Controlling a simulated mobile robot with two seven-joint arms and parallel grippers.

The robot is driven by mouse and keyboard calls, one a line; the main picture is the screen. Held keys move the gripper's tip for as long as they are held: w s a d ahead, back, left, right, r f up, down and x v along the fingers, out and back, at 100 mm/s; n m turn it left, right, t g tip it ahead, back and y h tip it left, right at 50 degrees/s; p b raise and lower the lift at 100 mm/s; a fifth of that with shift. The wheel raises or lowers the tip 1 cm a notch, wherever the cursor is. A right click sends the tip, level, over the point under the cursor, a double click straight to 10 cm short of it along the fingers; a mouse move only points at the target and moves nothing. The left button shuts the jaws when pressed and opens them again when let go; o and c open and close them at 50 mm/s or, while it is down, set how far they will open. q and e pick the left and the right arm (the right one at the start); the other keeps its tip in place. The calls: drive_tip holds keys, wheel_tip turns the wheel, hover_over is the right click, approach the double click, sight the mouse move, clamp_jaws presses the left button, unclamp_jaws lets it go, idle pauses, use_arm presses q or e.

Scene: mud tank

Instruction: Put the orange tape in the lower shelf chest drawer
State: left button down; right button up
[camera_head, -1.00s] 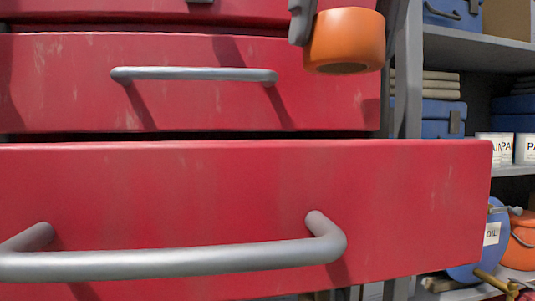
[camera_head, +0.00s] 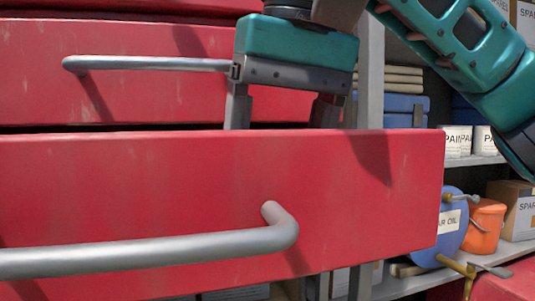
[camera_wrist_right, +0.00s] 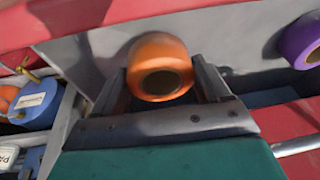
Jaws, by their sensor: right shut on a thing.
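The orange tape (camera_wrist_right: 160,52) shows in the right wrist view between the two fingers of my right gripper (camera_wrist_right: 163,84), which is shut on it. In the head view my right gripper (camera_head: 282,115) points down behind the front panel of the pulled-out red lower drawer (camera_head: 190,190). Its fingertips and the tape are hidden there by the panel. The drawer's grey inside (camera_wrist_right: 105,45) shows around the tape in the wrist view. I cannot tell whether the tape touches the drawer floor. My left gripper is not in view.
A purple tape roll (camera_wrist_right: 302,42) lies in the drawer to one side. A closed red drawer (camera_head: 140,95) with a metal handle (camera_head: 150,63) is just above. Shelves at the right hold paint cans (camera_head: 458,140), a blue oil container (camera_head: 452,225) and an orange bucket (camera_head: 484,226).

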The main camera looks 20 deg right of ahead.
drive_tip(key=shift+w+a+f, duration=0.15)
drive_tip(key=shift+w+a, duration=0.25)
drive_tip(key=shift+a, duration=0.2)
drive_tip(key=shift+f, duration=0.35)
drive_tip(key=shift+d+f, duration=0.1)
drive_tip(key=shift+d, duration=0.1)
drive_tip(key=shift+a, duration=0.1)
drive_tip(key=o, duration=1.3)
drive_tip(key=shift+f, duration=0.1)
drive_tip(key=shift+c, duration=0.2)
drive_tip(key=v, duration=1.2)
